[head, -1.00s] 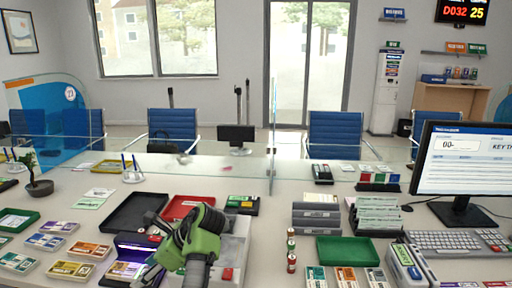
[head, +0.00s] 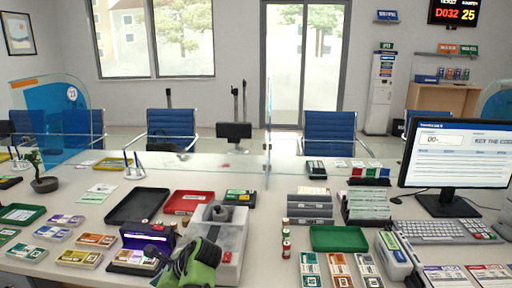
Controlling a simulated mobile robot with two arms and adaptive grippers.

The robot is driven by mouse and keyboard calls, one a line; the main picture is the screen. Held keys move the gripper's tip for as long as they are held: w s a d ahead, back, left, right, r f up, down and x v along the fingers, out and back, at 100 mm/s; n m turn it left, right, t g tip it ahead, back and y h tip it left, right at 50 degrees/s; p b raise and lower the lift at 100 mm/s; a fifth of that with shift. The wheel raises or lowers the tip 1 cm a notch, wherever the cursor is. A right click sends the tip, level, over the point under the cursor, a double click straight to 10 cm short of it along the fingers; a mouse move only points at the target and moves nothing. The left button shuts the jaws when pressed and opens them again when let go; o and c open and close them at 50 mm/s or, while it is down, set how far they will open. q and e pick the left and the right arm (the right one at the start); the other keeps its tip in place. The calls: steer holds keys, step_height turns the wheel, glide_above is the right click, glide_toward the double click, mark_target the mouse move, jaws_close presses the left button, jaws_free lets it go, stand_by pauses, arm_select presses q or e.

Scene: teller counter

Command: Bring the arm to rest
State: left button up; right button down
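A green and dark grey part of my arm (head: 200,268) shows at the bottom edge, left of the middle, and I take it to be the left one. It is low in front of a white and grey box-shaped device (head: 233,238) and covers part of its front. The fingertips are not clear, so I cannot tell whether this gripper is open or shut. I see nothing held. A dark purple box (head: 140,238) stands just left of the arm. My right gripper is not in view.
A black tray (head: 137,206), a red tray (head: 188,201) and a green tray (head: 338,239) lie on the counter. Small rolls (head: 286,243) stand right of the device. A monitor (head: 458,160) and keyboard (head: 440,232) are at the right. A glass screen crosses behind.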

arm_select(q)
steer(key=s+d+f+n+h, duration=0.15)
steer(key=s+f, duration=0.35)
steer(key=f, duration=0.6)
steer(key=s+d+f+n+h, duration=0.15)
steer(key=s+f, duration=0.35)
steer(key=f, duration=0.7)
steer(key=s+d+f+n+h, duration=0.15)
steer(key=s+f, duration=0.35)
steer(key=f, duration=0.6)
steer(key=s+d+f+n+h, duration=0.2)
steer(key=s+f+n, duration=0.2)
steer(key=s+f, duration=0.9)
steer(key=s+f+n+h, duration=0.1)
steer(key=s+n, duration=0.3)
steer(key=s, duration=0.8)
steer(key=s+a+f+n+h, duration=0.1)
steer(key=s+f+n, duration=0.2)
steer(key=s, duration=1)
steer(key=shift+n+g, duration=0.3)
steer(key=shift+n, duration=0.15)
